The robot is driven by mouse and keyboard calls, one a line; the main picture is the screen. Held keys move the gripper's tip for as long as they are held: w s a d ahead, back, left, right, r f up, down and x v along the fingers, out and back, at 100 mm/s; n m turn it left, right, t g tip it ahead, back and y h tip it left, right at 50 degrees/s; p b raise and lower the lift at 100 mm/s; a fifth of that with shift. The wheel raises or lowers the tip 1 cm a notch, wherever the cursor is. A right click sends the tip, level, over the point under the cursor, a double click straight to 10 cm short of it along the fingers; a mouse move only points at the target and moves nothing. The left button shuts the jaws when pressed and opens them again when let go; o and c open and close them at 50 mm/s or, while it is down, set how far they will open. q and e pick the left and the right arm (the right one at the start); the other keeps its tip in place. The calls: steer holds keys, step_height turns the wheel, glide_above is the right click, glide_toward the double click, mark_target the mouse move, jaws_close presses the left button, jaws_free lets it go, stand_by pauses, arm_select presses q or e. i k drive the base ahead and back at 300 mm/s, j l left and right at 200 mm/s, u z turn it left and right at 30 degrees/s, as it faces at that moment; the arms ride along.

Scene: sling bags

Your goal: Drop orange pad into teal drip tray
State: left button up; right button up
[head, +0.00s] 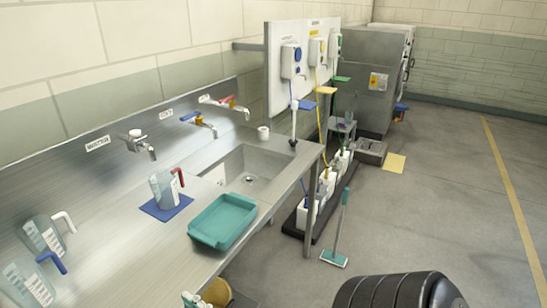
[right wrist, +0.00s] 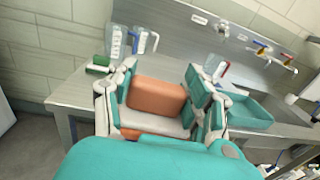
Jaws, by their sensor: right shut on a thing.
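The orange pad (right wrist: 157,96) is held between the two teal-padded fingers of my right gripper (right wrist: 160,92) in the right wrist view. The teal drip tray (head: 222,222) lies flat and looks empty on the steel counter, left of the sink basin. In the right wrist view the tray (right wrist: 248,113) is to the right of my right gripper, apart from the pad. Teal and white tips (head: 191,300) at the bottom edge of the head view look like part of a gripper. My left gripper cannot be made out.
Measuring jugs (head: 45,235) stand at the counter's left, and a red-handled jug (head: 166,188) stands on a blue mat (head: 166,208) behind the tray. A green block (right wrist: 98,65) lies on the counter. A dark ribbed lid (head: 395,292) is at the bottom right. Open floor (head: 450,205) lies right.

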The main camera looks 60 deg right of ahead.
mark_target(230, 221)
steer(key=l+z, duration=0.15)
steer(key=z, duration=1.2)
steer(key=i+j+u, duration=0.2)
steer(key=u, duration=0.15)
steer(key=i+u, duration=0.4)
steer(key=i+j, duration=0.05)
